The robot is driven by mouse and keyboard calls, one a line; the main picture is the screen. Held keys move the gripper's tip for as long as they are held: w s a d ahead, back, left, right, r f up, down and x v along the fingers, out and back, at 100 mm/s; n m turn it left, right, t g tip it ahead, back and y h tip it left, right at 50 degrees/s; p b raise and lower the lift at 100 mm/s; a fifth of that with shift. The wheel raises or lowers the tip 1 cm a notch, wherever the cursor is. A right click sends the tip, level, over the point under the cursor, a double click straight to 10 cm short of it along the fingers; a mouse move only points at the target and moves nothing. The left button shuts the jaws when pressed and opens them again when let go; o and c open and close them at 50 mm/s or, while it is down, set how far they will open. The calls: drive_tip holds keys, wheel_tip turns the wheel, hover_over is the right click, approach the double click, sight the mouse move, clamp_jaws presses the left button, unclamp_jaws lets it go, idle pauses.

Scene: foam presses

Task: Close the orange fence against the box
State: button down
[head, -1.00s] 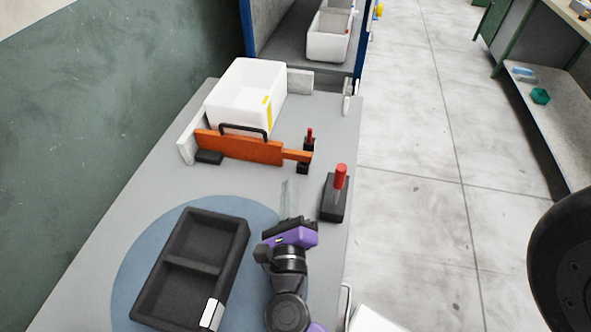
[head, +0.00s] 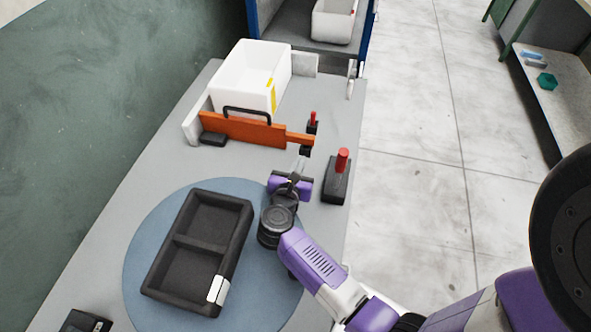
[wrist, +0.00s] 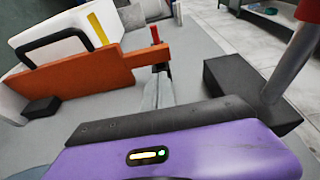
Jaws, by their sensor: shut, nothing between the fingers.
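The orange fence (head: 245,131) stands upright in front of the white box (head: 240,84), with a black arched handle (head: 246,112) on it. A thin gap or contact between fence and box cannot be told. The fence's left end is by a black block (head: 212,139); its narrow right end (head: 300,139) reaches toward a small red-topped post (head: 312,122). My gripper (head: 301,165) is shut and empty, just in front of that narrow end. In the wrist view, the shut fingers (wrist: 158,92) point at the right end of the fence (wrist: 85,73); touching cannot be told.
A red-handled black block (head: 337,178) stands close to the right of my gripper. A black two-compartment tray (head: 247,222) lies on a blue disc (head: 144,258) to the left. Pale upright walls flank the box at left (head: 197,122) and back right (head: 306,63).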

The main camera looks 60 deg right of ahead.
sight(307, 136)
drive_tip(key=shift+r+p+x, duration=0.2)
drive_tip(key=shift+p+x, duration=0.05)
drive_tip(key=shift+x, duration=0.6)
drive_tip(key=shift+r+p+x, duration=0.15)
drive_tip(key=shift+p+x, duration=0.05)
drive_tip(key=shift+x, duration=0.65)
drive_tip(key=shift+r+p+x, duration=0.2)
drive_tip(key=shift+p+x, duration=0.05)
drive_tip(key=shift+x, duration=0.6)
drive_tip(key=shift+d, duration=0.15)
drive_tip(key=w+d, duration=0.1)
drive_tip(key=d, duration=0.1)
drive_tip(key=d+b, duration=0.1)
drive_tip(key=d, duration=0.1)
drive_tip(key=w+d+b, duration=0.1)
drive_tip(key=d, duration=0.2)
drive_tip(key=shift+w+d, duration=0.1)
drive_tip(key=shift+w, duration=0.25)
